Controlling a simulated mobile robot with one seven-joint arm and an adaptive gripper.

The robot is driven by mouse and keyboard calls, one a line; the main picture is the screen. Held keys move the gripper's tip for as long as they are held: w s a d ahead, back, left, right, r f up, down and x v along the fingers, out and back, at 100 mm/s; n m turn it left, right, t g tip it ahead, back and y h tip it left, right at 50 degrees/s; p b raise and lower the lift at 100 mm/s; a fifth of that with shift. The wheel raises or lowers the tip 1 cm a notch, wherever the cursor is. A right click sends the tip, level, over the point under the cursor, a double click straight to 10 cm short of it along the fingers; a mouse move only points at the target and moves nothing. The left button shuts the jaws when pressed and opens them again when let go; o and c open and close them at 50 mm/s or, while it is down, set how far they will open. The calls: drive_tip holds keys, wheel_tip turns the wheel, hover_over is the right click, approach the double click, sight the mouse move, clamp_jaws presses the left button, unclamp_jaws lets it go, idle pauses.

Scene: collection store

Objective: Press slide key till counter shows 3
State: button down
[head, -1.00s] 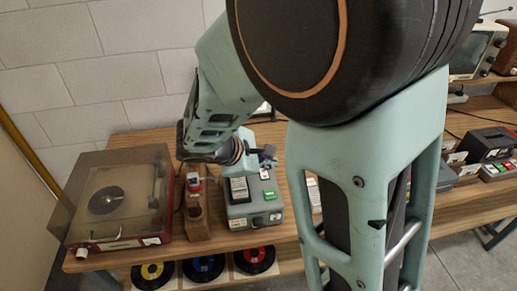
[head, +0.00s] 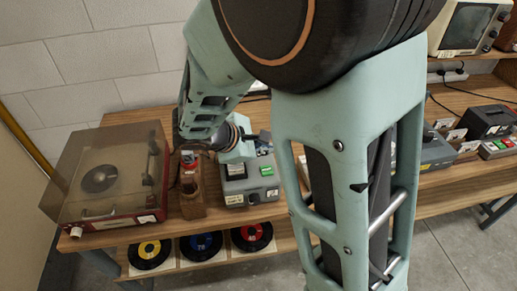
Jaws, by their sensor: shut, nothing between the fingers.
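A grey control box (head: 262,187) stands on the wooden table left of centre, with green keys (head: 266,170) on its top right and pale parts on its left side. No counter digits are readable, and I cannot tell which key is the slide key.
A record player (head: 105,180) with a tinted lid stands at the left. A brown wooden device (head: 192,190) with a red top is close left of the box. Several records (head: 203,245) lie on a shelf below. More devices (head: 492,122) stand at the right.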

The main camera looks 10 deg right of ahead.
sight(265, 171)
drive_tip(key=shift+f+b, duration=1.85)
drive_tip(key=shift+f, duration=0.8)
drive_tip(key=shift+f, duration=0.1)
drive_tip(key=shift+f+b, duration=0.3)
drive_tip(key=shift+b, duration=0.2)
drive_tip(key=shift+f+b, duration=0.5)
drive_tip(key=shift+r, duration=0.1)
drive_tip(key=shift+r+p, duration=0.65)
drive_tip(key=shift+r, duration=0.15)
drive_tip(key=shift+r+p, duration=1.9)
drive_tip(key=shift+r, duration=0.65)
